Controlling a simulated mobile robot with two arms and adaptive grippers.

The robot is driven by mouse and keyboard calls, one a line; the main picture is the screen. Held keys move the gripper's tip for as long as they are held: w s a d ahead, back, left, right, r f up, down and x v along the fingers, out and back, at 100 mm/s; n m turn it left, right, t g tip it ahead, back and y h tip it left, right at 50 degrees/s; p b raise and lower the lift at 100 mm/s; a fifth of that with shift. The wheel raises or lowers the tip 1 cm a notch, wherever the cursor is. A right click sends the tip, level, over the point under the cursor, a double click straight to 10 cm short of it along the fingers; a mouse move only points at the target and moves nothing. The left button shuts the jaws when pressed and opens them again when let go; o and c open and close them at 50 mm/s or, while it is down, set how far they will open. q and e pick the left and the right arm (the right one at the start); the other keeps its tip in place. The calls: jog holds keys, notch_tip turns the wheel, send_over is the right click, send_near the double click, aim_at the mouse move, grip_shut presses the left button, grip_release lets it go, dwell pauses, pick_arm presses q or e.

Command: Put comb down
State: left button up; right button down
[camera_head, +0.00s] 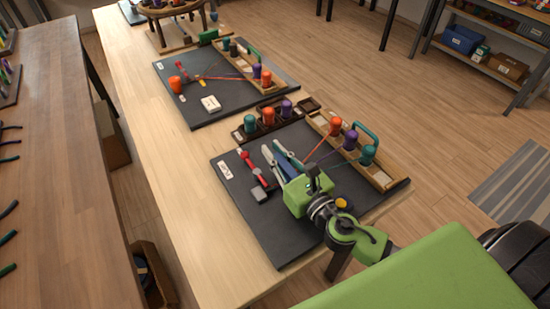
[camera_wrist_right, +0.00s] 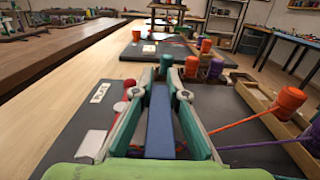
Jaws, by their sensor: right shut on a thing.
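My right gripper (camera_head: 275,154) is over the dark mat (camera_head: 238,225) of the near workstation, shut on the comb. The comb (camera_head: 287,169) shows as a blue bar between the fingers, and in the right wrist view the blue comb (camera_wrist_right: 160,125) runs lengthwise between the fingertips (camera_wrist_right: 160,72). The comb's far end and any teeth are hidden by the fingers. I cannot tell whether the comb touches the mat. My left gripper is not in view.
A red tool (camera_head: 253,170) lies on the mat left of the gripper. A wooden rack (camera_head: 378,177) with orange, purple and teal spools stands at right, its cords running toward the gripper. A spool tray (camera_head: 239,134) is behind. The mat's near left part is clear.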

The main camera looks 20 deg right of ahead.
jog(key=shift+f, duration=0.65)
jog(key=c, duration=2)
grip_release()
jog(key=shift+f, duration=0.1)
